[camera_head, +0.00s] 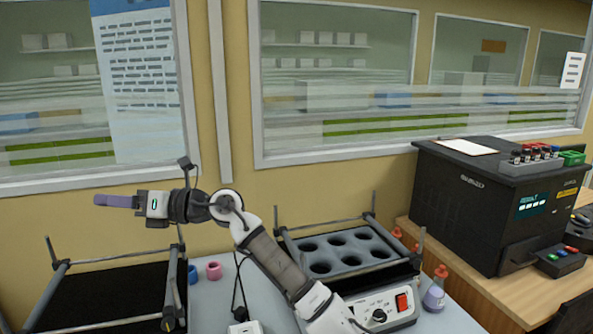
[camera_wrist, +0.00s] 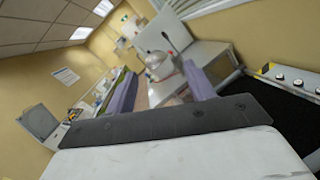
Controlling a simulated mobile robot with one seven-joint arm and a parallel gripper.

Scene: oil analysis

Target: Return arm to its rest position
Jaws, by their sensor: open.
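My gripper (camera_head: 112,201) is raised in front of the yellow wall, pointing left, above the left black tray (camera_head: 110,285). It looks level in the head view. In the wrist view my gripper (camera_wrist: 160,88) shows two purple fingers set well apart, with only background between them. It is open and empty. My arm bends at the wrist and runs down to the bottom middle of the head view, covering part of the bench and the left side of the shaker.
A shaker with round wells (camera_head: 350,262) stands right of my arm, with a small flask (camera_head: 434,292) beside it. Pink (camera_head: 213,271) and blue rings lie left of my arm. A black analyser (camera_head: 490,200) stands on the wooden table at right. Air around my gripper is free.

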